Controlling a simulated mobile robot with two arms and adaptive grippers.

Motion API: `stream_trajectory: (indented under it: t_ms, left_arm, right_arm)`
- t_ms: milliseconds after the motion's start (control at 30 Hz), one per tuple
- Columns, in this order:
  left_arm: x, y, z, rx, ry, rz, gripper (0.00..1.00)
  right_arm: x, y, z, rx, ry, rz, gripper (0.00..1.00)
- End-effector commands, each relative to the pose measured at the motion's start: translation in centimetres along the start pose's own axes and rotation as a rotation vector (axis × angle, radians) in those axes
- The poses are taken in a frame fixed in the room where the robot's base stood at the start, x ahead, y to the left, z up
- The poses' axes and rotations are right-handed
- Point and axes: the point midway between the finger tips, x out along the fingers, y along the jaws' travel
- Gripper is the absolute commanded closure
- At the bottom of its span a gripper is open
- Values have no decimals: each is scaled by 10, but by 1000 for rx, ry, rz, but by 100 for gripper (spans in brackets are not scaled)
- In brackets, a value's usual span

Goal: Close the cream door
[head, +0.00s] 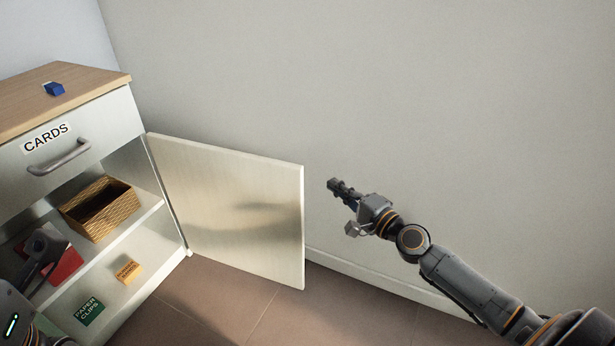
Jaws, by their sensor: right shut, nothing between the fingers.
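The cream door (228,205) stands wide open, hinged at the right front edge of the cabinet (140,120) and swung out to the right. My right gripper (333,184) is shut and empty. In the picture it is just to the right of the door's free edge, and a gap shows between them. The gripper points left, towards the door.
A "CARDS" drawer (93,124) with a grey handle is shut above the open shelves. A wicker basket (122,207), a red item (68,266), a green paper clips box (90,312) and an orange box (127,270) sit inside. A blue item (54,89) lies on top. A wall stands behind.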

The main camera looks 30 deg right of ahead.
Motion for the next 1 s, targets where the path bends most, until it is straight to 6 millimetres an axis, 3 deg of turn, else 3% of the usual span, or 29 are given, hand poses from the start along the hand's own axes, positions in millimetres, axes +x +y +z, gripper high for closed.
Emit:
stream_trajectory:
  t_ms: [567, 667, 800, 1000]
  left_arm:
    - [-5, 0, 1, -2, -12, -3, 66]
    - [4, 0, 1, -1, -2, 1, 66]
    - [1, 0, -1, -2, -2, -3, 66]
    - [-4, -1, 2, -3, -23, -9, 66]
  right_arm:
    - [89, -2, -1, -6, 3, -4, 100]
    - [84, -2, 15, -6, -3, 0, 100]
    - [79, -1, 30, -5, -1, -2, 100]
    - [76, -1, 38, -5, 2, -1, 100]
